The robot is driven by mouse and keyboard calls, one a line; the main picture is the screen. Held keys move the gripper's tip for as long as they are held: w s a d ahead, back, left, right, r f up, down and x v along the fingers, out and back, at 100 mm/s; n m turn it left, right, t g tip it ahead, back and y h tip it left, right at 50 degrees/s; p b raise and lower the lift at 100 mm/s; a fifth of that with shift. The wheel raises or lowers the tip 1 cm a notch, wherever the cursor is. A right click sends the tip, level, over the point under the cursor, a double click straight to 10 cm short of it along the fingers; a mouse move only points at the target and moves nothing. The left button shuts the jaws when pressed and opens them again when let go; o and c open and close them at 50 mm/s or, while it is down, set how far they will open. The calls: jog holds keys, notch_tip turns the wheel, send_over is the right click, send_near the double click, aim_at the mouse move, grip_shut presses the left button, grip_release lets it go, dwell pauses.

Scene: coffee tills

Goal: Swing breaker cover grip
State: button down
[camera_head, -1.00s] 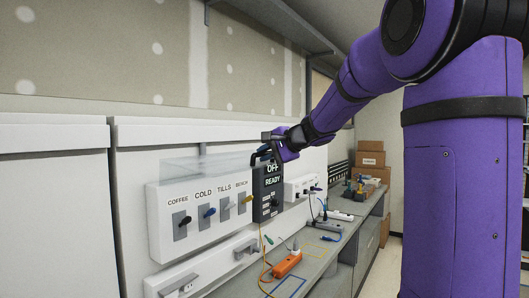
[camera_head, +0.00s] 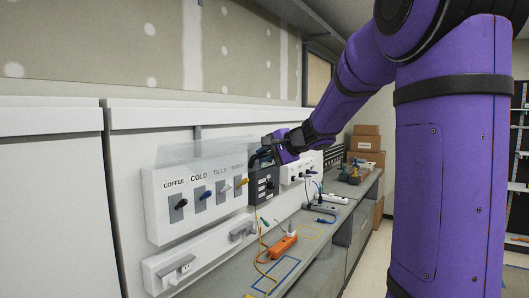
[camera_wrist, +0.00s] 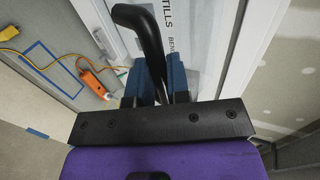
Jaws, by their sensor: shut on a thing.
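The breaker box (camera_head: 160,215) is white, on the wall at left in the head view. It carries switches marked COFFEE, COLD, TILLS and a partly hidden label. A clear cover (camera_head: 195,152) shows along its top, faint, so its exact angle is hard to tell. The grip's lower part is hidden between the fingers.
A white socket rail (camera_head: 200,255) sits under the box. Cardboard boxes (camera_head: 366,145) stand at the far end. Floor at right is open.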

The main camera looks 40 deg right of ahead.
jog(key=shift+f, duration=2.9)
jog(key=f, duration=0.2)
jog(key=w+f, duration=0.1)
jog(key=f, duration=0.2)
jog(key=shift+w+a+f, duration=0.1)
jog(key=shift+a+f, duration=0.1)
jog(key=shift+f, duration=0.05)
jog(key=c, duration=1)
grip_release()
